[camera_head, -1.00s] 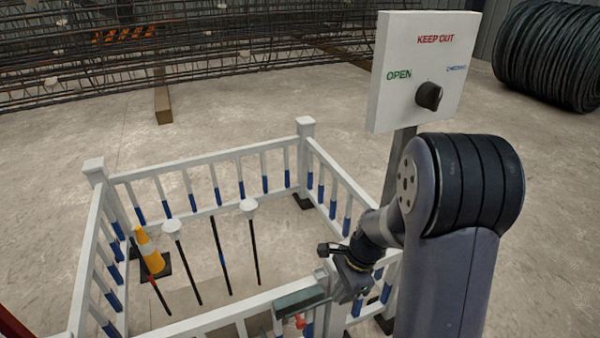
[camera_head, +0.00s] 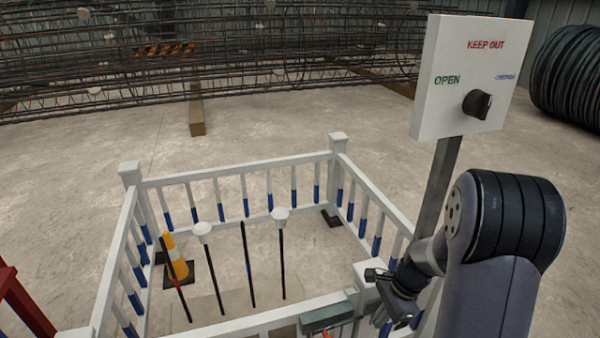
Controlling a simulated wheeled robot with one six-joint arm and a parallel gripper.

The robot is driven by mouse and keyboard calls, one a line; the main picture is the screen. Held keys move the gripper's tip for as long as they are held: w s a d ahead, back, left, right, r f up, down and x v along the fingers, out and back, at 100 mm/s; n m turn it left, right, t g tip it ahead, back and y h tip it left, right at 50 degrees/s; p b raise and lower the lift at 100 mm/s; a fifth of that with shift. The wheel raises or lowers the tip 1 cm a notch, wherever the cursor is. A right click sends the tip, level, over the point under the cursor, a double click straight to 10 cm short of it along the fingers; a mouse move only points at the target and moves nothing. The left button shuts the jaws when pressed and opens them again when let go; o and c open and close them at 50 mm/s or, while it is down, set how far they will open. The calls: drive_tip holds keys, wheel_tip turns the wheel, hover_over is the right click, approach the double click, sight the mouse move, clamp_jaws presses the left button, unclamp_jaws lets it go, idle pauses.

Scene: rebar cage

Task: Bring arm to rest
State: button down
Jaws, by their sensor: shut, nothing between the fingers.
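My arm comes in at the lower right, bent at a dark ribbed joint. My gripper (camera_head: 388,312) hangs low at its left end, near the right front corner of the white fence (camera_head: 237,168). It is shut with nothing seen in it; its fingertips are small and partly dark against the fence, and I cannot tell whether it touches the rail.
A white sign board (camera_head: 462,75) with a black knob (camera_head: 477,104) stands on a post behind my arm. Inside the fence are an orange cone (camera_head: 176,262) and several thin rods, two with white caps. A rebar cage (camera_head: 110,65) lies behind. Open floor lies between.

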drive_tip(key=shift+d+r, duration=0.15)
drive_tip(key=shift+r, duration=0.45)
